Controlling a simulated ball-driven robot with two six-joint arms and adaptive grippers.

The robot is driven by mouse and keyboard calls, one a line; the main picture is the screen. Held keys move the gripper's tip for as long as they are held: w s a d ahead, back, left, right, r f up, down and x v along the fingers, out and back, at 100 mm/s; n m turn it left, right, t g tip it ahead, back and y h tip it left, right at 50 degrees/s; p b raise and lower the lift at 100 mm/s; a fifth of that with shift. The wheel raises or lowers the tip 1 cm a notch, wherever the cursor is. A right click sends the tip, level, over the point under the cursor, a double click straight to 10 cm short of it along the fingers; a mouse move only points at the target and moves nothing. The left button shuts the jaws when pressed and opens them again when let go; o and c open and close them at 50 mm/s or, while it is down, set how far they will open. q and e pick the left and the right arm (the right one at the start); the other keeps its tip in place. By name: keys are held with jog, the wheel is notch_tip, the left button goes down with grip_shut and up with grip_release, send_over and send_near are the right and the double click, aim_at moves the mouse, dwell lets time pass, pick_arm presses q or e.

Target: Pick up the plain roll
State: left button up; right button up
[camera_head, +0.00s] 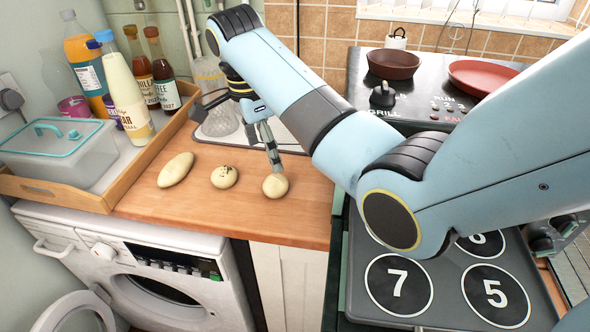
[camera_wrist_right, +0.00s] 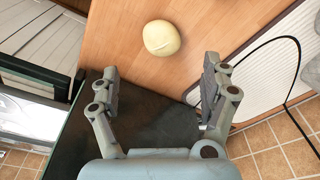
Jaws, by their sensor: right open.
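My right gripper (camera_head: 238,138) is open and empty. In the head view one finger overlaps the roll's top edge; I cannot tell if they touch. The right wrist view shows both fingers spread (camera_wrist_right: 162,76), with a gap to the roll. My left gripper is not in view.
A speckled roll (camera_head: 224,177) and a long roll (camera_head: 175,169) lie to the left. A wooden tray (camera_head: 160,137) holds bottles and a lidded container (camera_head: 58,158). The hob (camera_head: 355,262) is right of the worktop. A sink drainer (camera_head: 290,142) lies behind.

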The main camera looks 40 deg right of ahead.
aim_at(274, 178)
notch_tip(274, 178, down, 4)
jog(key=shift+s+a+r, duration=0.1)
jog(key=shift+f, duration=0.3)
jog(key=f, duration=0.1)
jog(key=d+f, duration=0.1)
jog(key=f, duration=0.2)
jog(key=shift+d+f+p, duration=0.2)
jog(key=shift+d+p, duration=0.1)
jog(key=shift+p, duration=0.05)
jog(key=shift+f, duration=0.3)
jog(key=c, duration=0.3)
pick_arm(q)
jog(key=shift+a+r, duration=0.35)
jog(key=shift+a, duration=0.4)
pick_arm(e)
jog(key=c, duration=0.9)
